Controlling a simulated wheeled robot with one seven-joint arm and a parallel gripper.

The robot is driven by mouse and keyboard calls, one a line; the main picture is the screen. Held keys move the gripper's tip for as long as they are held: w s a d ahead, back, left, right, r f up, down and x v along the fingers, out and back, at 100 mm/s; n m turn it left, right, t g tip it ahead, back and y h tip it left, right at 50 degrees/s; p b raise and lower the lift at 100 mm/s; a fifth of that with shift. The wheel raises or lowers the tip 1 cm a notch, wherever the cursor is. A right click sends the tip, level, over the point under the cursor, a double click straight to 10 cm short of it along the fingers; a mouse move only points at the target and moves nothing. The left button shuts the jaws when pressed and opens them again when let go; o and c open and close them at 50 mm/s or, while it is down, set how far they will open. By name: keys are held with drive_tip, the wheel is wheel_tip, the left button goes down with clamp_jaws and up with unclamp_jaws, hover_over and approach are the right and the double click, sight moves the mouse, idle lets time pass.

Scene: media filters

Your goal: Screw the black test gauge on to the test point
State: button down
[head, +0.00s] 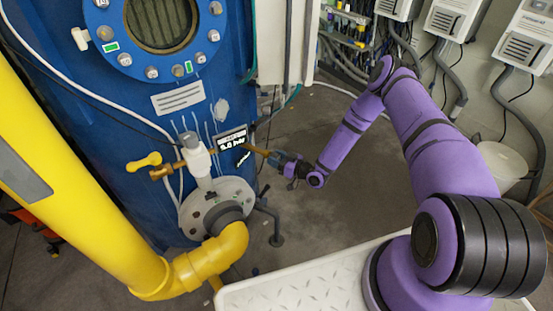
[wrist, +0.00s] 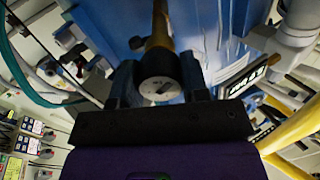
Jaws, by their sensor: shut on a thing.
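My gripper (head: 279,160) is shut on the black test gauge (wrist: 159,84), a short black cylinder with a pale round face, seen between both fingers in the wrist view (wrist: 160,97). A brass-coloured stem (wrist: 158,28) runs away from the gauge; in the head view the stem (head: 257,151) points left at the white valve body (head: 197,160) on the blue tank. The brass fitting with a yellow lever (head: 144,161) is on the valve's left side. A small black display (head: 231,139) with white digits hides the area by the stem's far end, so contact with the test point cannot be told.
The blue tank (head: 135,115) with a bolted round window fills the left. White wall boxes (head: 455,18) hang at upper right.

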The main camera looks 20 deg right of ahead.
drive_tip(key=m, duration=1)
drive_tip(key=shift+w+a, duration=0.1)
drive_tip(key=shift+a, duration=0.05)
drive_tip(key=m, duration=0.2)
drive_tip(key=shift+m, duration=0.3)
drive_tip(key=m, duration=1.3)
drive_tip(key=shift+c, duration=1.1)
unclamp_jaws()
